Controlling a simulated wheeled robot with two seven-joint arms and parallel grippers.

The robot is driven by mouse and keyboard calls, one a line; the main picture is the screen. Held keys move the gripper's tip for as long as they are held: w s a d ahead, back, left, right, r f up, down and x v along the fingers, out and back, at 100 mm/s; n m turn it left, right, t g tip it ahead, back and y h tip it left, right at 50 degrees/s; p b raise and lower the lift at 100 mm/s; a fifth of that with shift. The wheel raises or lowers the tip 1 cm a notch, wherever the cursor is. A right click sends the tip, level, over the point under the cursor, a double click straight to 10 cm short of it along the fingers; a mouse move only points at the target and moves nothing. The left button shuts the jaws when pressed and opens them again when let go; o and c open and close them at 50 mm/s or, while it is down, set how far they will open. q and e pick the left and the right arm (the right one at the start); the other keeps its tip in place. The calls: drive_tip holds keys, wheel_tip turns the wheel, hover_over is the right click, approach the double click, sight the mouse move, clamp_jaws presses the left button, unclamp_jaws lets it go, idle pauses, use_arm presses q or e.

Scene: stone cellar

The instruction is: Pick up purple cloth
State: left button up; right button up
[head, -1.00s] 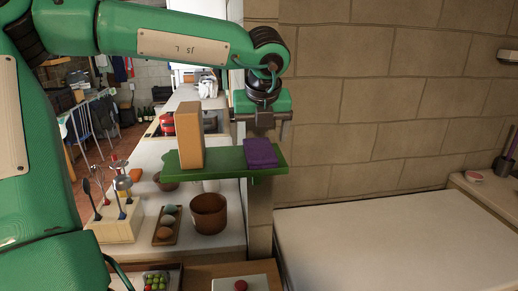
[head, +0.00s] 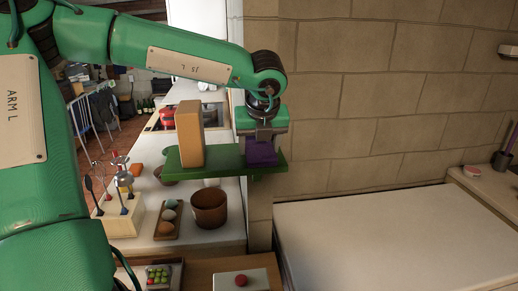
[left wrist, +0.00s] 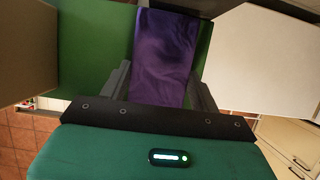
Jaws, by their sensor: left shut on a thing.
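The purple cloth (head: 261,156) is a folded piece at the right end of a green shelf (head: 228,169) in the head view. My left gripper (head: 261,139) is directly above it, pointing down, with its fingers at the cloth. In the left wrist view the purple cloth (left wrist: 164,55) lies between the two fingers of my left gripper (left wrist: 160,92), which is shut on it. The cloth is still at shelf height; I cannot tell whether it touches the shelf. My right gripper is not in view.
An upright tan box (head: 189,134) stands on the shelf, left of the cloth. Below are a brown pot (head: 208,207), an egg tray (head: 169,218) and a utensil holder (head: 122,216). A stone wall (head: 390,100) is close behind on the right. A bare white surface (head: 380,240) lies at the lower right.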

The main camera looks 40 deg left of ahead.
sight(260, 150)
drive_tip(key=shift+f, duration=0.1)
use_arm(q)
drive_tip(key=shift+s+d+r+b, duration=0.1)
drive_tip(key=shift+r+b, duration=0.05)
drive_tip(key=shift+b, duration=0.45)
drive_tip(key=r+b, duration=0.1)
drive_tip(key=r, duration=0.1)
drive_tip(key=r+b, duration=0.1)
drive_tip(key=r, duration=0.1)
drive_tip(key=r+b, duration=0.1)
drive_tip(key=r, duration=0.1)
drive_tip(key=shift+s+d+r, duration=0.15)
drive_tip(key=shift+d+r, duration=0.1)
drive_tip(key=shift+r, duration=0.05)
drive_tip(key=s+d+b, duration=0.6)
drive_tip(key=s+d, duration=0.6)
drive_tip(key=d, duration=0.3)
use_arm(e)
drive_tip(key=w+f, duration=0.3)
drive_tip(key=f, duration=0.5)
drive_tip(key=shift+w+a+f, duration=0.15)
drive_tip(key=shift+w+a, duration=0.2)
